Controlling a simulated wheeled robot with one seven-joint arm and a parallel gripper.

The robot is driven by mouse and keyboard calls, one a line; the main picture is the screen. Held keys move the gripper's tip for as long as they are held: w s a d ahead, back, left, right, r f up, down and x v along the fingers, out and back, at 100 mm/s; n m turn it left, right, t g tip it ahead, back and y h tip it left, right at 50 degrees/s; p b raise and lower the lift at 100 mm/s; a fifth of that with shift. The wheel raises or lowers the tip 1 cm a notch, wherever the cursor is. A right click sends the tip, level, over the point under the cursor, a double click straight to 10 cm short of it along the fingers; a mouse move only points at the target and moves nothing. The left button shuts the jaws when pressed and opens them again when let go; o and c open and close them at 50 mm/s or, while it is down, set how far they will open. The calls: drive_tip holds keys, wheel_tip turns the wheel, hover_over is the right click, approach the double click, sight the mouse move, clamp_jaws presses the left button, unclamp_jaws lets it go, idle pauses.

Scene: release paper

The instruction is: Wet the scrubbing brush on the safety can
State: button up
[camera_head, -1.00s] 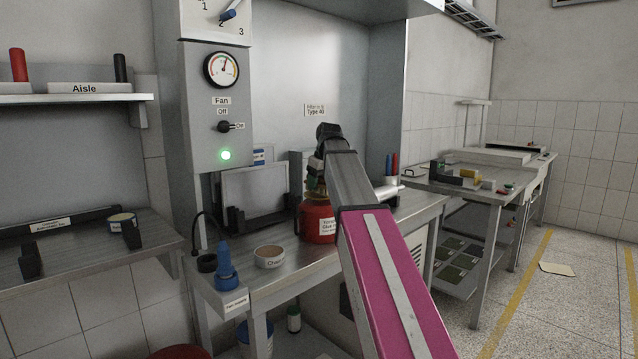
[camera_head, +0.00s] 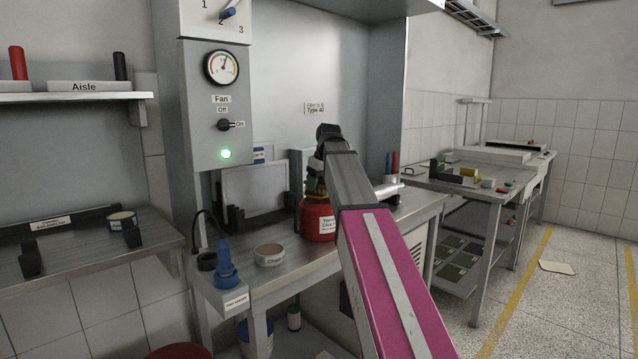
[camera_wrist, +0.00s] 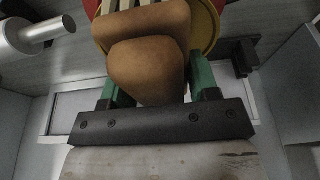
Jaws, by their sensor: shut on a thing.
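The red safety can (camera_head: 318,222) stands on the metal bench, with a white label on its front. In the wrist view its red body and yellowish round top (camera_wrist: 207,24) show behind the brush. My gripper (camera_wrist: 150,92), with green fingers, is shut on the scrubbing brush. The brush has a brown wooden body (camera_wrist: 150,62) and pale bristles (camera_wrist: 140,4) pointing at the can top. In the head view my gripper is right above the can and mostly hidden by my arm. Whether the bristles touch the can top cannot be told.
On the bench (camera_head: 300,280), a small round tin (camera_head: 269,255) and a blue bottle (camera_head: 226,266) stand left of the can. A cup with pens (camera_head: 391,170) stands to the right. A grey panel (camera_head: 255,190) leans behind. The bench front is partly clear.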

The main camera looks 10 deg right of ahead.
drive_tip(key=shift+f, duration=0.65)
idle(0.7)
drive_tip(key=shift+r, duration=0.1)
idle(0.5)
drive_tip(key=shift+r, duration=3.4)
